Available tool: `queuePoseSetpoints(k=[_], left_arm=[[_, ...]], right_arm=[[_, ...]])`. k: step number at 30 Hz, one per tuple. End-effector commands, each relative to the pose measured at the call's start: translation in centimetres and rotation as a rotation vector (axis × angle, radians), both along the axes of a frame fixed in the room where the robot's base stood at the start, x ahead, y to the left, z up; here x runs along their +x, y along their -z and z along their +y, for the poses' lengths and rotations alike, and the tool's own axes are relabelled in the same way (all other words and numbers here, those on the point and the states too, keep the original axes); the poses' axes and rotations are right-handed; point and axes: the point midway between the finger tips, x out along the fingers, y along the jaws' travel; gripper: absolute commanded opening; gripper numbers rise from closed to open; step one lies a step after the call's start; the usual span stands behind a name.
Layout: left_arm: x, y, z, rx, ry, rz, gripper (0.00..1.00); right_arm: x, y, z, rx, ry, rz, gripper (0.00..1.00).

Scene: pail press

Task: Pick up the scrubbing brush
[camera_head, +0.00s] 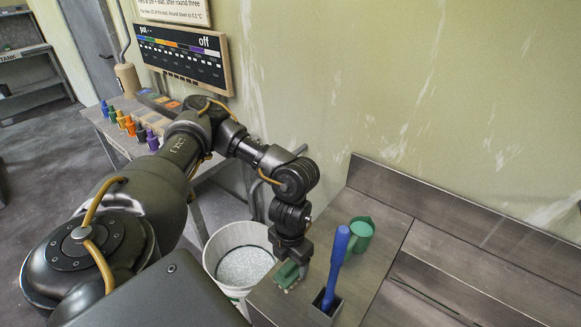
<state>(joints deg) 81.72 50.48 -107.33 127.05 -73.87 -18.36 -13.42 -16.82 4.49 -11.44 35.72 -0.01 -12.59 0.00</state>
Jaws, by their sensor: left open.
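A small green block-like thing (286,274), which looks like the scrubbing brush, lies on the grey bench top (377,262) near its left edge. My left gripper (297,268) points down right at it, and its fingers partly hide it. The left gripper is open; I cannot tell whether its fingers touch the brush. My right gripper is not in view.
A blue-handled tool (337,262) stands upright in a dark square holder (326,304), close right of the gripper. A white pail (211,262) is left of the bench. Several colored bottles (130,126) line a far table.

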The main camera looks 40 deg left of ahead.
Motion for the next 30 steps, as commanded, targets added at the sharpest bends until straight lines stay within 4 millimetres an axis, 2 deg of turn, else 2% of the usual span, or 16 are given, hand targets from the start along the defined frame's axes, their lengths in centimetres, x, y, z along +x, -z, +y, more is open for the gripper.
queuePoseSetpoints(k=[5, 12, 21, 23, 30], left_arm=[[-0.2, 1.1, 0.1, 0.002, 0.001, 0.004, 0.73], [-0.3, 4.5, 0.2, 0.001, 0.001, 0.002, 0.73], [-0.3, 5.2, 0.1, 0.000, 0.003, 0.001, 0.73], [-0.3, 5.2, 0.1, 0.000, 0.002, 0.001, 0.68], [-0.3, 5.2, 0.1, 0.000, 0.002, 0.000, 0.36]], right_arm=[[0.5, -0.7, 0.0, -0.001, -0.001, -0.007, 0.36], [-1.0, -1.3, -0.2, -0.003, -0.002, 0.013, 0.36], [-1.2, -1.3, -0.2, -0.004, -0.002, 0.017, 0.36], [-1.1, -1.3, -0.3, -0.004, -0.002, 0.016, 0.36], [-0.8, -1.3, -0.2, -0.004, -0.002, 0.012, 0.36]])
